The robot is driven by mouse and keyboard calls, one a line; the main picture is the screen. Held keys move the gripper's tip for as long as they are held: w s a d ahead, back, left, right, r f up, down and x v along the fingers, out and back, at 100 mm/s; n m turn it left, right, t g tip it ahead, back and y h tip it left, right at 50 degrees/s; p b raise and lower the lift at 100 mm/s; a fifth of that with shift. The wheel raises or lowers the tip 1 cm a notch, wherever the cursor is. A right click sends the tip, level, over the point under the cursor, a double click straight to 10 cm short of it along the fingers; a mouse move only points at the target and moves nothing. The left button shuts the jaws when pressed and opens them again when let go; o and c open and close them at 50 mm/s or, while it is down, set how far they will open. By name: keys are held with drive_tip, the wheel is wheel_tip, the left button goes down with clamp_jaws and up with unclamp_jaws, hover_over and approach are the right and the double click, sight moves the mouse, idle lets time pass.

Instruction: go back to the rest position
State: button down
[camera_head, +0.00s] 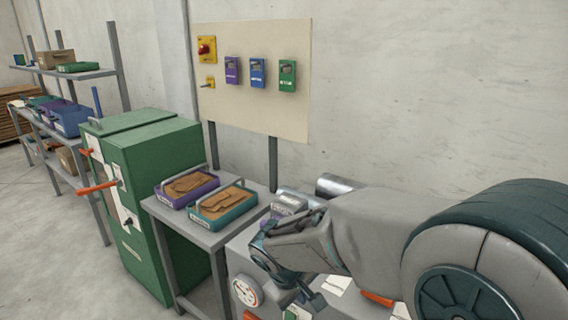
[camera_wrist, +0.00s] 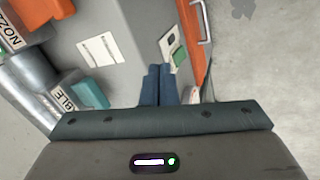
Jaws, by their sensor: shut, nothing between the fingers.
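My gripper (camera_wrist: 158,85) shows in the wrist view with its two blue fingers pressed together and nothing between them. It hangs above a grey machine top (camera_wrist: 110,18) with white labels. In the head view my arm reaches in from the right, and my gripper is low in the middle, over the grey machine, to the right of a small table (camera_head: 205,236). The fingertips are hard to make out there.
A purple tray (camera_head: 162,197) and a teal tray (camera_head: 251,202) stand on the small table. A green cabinet (camera_head: 160,160) with orange handles is to its left. A panel (camera_head: 255,110) with small coloured boxes is behind. An orange bar (camera_wrist: 192,40) and metal cylinder (camera_wrist: 28,85) lie near my gripper.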

drive_tip(key=s+d+r+m+y+p, duration=0.3)
drive_tip(key=s+d+r+m+p, duration=0.4)
drive_tip(key=s+d+r, duration=0.4)
wheel_tip(320, 180, up, 2)
drive_tip(key=shift+s+d+r+m, duration=0.25)
drive_tip(key=shift+s+m, duration=0.35)
drive_tip(key=shift+s, duration=0.45)
